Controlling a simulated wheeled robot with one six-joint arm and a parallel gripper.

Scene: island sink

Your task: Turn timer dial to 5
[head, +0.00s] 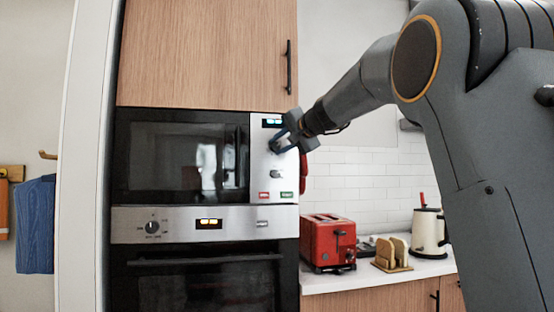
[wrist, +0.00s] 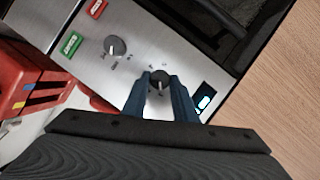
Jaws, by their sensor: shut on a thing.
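The timer dial (wrist: 159,80) is a dark round knob on the microwave's silver control panel (head: 262,188). In the wrist view my gripper (wrist: 160,88) has one blue finger on each side of this dial and is shut on it. In the head view my gripper (head: 277,143) is at the upper part of the panel and hides the dial. The marks around the dial are too small and partly covered, so its setting cannot be read. A second knob (wrist: 116,46) is free on the panel and also shows below my gripper in the head view (head: 276,174).
A lit display (wrist: 204,102) is beside the dial. Red (head: 264,195) and green (head: 287,194) buttons are low on the panel. The oven (head: 180,225) is below the microwave (head: 180,155).

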